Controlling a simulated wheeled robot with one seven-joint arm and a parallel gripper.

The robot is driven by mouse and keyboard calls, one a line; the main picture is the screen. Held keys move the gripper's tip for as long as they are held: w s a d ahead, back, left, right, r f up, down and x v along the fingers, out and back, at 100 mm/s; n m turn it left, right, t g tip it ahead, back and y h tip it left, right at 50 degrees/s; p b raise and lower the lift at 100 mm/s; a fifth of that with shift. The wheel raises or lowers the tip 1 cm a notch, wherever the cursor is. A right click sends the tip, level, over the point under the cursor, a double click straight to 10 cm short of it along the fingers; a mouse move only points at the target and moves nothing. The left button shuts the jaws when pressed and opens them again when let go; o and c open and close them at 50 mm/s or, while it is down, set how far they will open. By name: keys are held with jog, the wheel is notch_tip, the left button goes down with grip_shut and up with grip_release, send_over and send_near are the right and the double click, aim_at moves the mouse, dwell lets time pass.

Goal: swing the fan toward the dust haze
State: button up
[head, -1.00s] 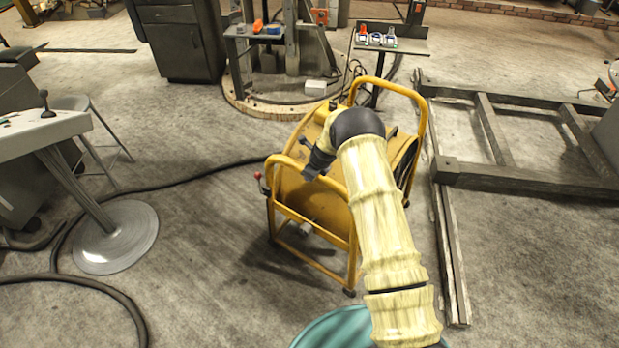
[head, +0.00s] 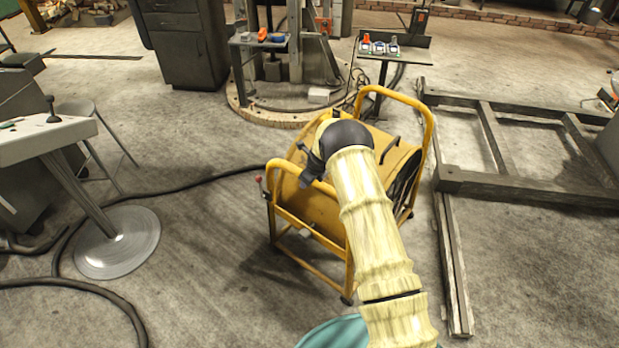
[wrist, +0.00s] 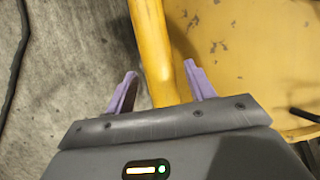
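The fan is a yellow drum (head: 310,207) in a yellow tube frame (head: 430,130), standing on the floor at the middle of the head view. A dark grille shows at its right end, and a small red-tipped lever (head: 258,179) at its left. My gripper (head: 304,172) is at the frame's near left top bar. In the wrist view, the two purple fingers of my gripper (wrist: 160,92) are apart, with the yellow bar (wrist: 152,50) between them. A gap shows beside the bar; I cannot tell whether a finger touches it. I can make out no dust haze.
A black hose (head: 190,187) runs along the floor left of the fan. Dark timber framing (head: 520,186) lies to the right. A column on a round base (head: 265,116) and a small table (head: 397,53) stand behind.

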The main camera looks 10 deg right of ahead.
jog(key=shift+r, duration=0.1)
jog(key=b+v, duration=0.2)
jog(key=v, duration=1.5)
jog(key=shift+s+r, duration=0.1)
jog(key=shift+s, duration=0.1)
jog(key=s+d+r+n, duration=0.1)
jog(key=s+r+n, duration=0.2)
jog(key=s+n, duration=0.5)
jog(key=s+d+r+n+g+h, duration=0.1)
jog(key=s+r+n, duration=0.2)
jog(key=s+n, duration=0.6)
jog(key=s+d+r+n+g+p, duration=0.1)
jog(key=s+d+r+n, duration=0.1)
jog(key=s+n, duration=0.7)
jog(key=s+r, duration=0.1)
jog(key=s, duration=0.5)
jog(key=shift+r+h, duration=0.2)
jog(key=shift+h, duration=0.2)
jog(key=shift+s, duration=0.15)
